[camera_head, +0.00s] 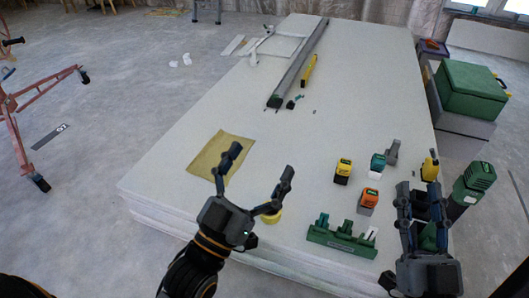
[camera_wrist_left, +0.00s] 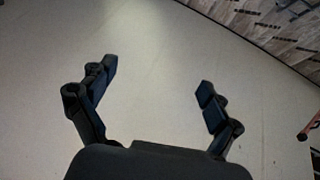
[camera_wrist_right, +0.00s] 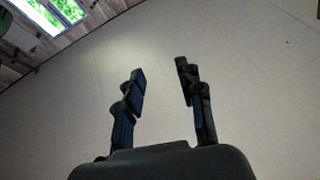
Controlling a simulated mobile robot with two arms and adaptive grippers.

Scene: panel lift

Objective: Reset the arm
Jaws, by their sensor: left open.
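My left gripper (camera_head: 262,162) is open over the near part of the pale panel stack (camera_head: 230,100), beside the brown sheet. In the left wrist view its fingers (camera_wrist_left: 157,73) are wide apart with nothing between them. My right gripper (camera_head: 419,190) is at the right near corner of the stack, its fingers pointing away from me. In the right wrist view its fingers (camera_wrist_right: 160,70) are apart, less widely than the left ones, with an empty gap. My right gripper partly hides green and dark items behind it.
A green case (camera_head: 470,89) stands at the right. A red frame (camera_head: 22,125) stands on the floor at the left.

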